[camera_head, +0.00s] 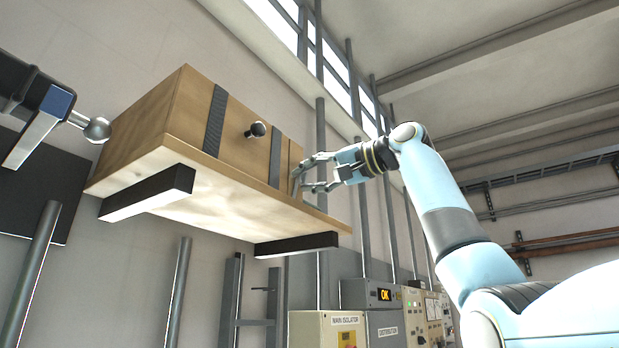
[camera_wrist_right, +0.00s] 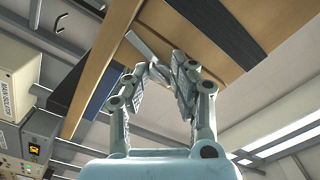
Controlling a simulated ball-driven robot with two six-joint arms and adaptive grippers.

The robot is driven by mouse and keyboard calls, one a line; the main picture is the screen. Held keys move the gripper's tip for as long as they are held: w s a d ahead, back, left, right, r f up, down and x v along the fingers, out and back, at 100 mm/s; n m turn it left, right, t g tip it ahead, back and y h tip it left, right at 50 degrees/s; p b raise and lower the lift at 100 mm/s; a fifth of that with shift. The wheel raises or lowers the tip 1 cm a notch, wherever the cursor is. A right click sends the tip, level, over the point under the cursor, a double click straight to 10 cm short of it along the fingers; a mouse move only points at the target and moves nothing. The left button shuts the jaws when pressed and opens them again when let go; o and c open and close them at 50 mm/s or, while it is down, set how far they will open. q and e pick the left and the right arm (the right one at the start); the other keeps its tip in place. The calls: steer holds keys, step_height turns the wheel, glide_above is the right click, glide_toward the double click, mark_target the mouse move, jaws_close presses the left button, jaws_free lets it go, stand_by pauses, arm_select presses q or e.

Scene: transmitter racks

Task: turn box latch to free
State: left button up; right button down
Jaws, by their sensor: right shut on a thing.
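A wooden box (camera_head: 232,128) sits on a wooden shelf board (camera_head: 215,189), with two dark straps on it and a black round knob (camera_head: 256,130) on its front. My right gripper (camera_head: 301,178) is at the box's right end. In the right wrist view, its fingers (camera_wrist_right: 163,75) are closed on a flat grey metal bar, which looks like the latch (camera_wrist_right: 139,45). The bar lies slanted across the wood, and its gripped end is partly hidden by the fingers. My left gripper is not in view.
Two dark brackets (camera_head: 150,194) carry the shelf board. A dark lever with a blue part and a metal ball end (camera_head: 97,129) juts in at the left. Below are electrical cabinets (camera_head: 328,328) and vertical pipes. The space right of the box, around my arm, looks clear.

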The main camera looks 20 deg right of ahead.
steer(key=c, duration=1.1)
jaws_free()
steer(key=shift+c, duration=0.2)
steer(key=shift+s, duration=0.1)
steer(key=v, duration=1.2)
